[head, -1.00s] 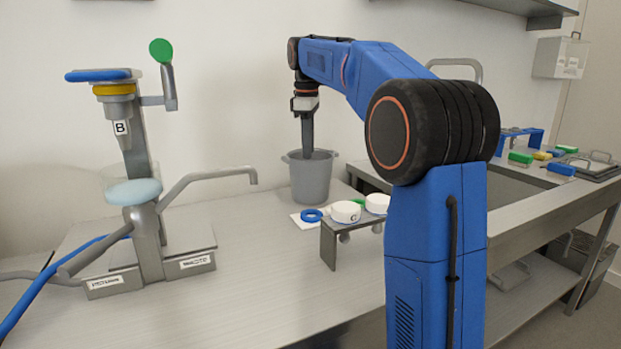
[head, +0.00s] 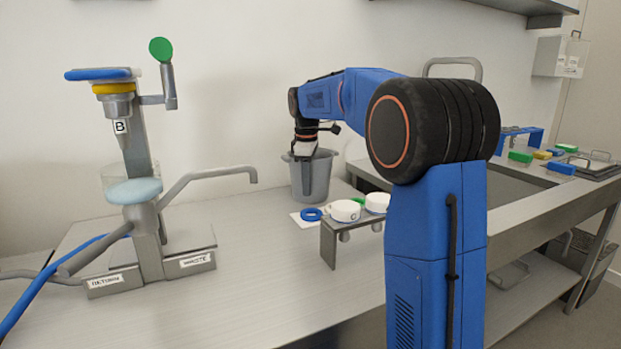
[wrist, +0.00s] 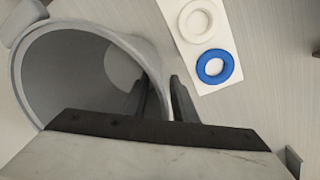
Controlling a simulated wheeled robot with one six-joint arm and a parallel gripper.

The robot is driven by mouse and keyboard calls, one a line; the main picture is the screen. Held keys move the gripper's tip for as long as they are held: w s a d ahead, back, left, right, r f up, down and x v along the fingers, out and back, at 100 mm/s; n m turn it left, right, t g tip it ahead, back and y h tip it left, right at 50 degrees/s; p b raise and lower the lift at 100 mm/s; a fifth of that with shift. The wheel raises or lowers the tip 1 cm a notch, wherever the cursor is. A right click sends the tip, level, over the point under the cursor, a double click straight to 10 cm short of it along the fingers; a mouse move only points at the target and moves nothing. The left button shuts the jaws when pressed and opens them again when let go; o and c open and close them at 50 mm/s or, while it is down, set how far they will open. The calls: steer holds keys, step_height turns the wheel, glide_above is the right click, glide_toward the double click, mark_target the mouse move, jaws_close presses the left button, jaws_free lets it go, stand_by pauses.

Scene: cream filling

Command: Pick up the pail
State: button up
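The grey pail (head: 325,172) stands upright on the counter at the back, near the wall. My gripper (head: 307,188) is lowered at its near side, pointing down. In the wrist view the pail (wrist: 45,75) opens upward at the left, and it looks empty. The two dark fingers of my gripper (wrist: 161,85) straddle the pail's wall, one inside the rim and one outside. A narrow gap shows between the fingers, and they look open around the wall. Whether they touch it is hard to tell.
A blue ring (wrist: 214,66) on a white card lies beside the pail. A small grey stand (head: 328,240) with white round lids is in front. The filling machine (head: 150,240) with its spout stands left. The counter between is clear.

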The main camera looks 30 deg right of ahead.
steer(key=shift+f, duration=0.55)
jaws_close()
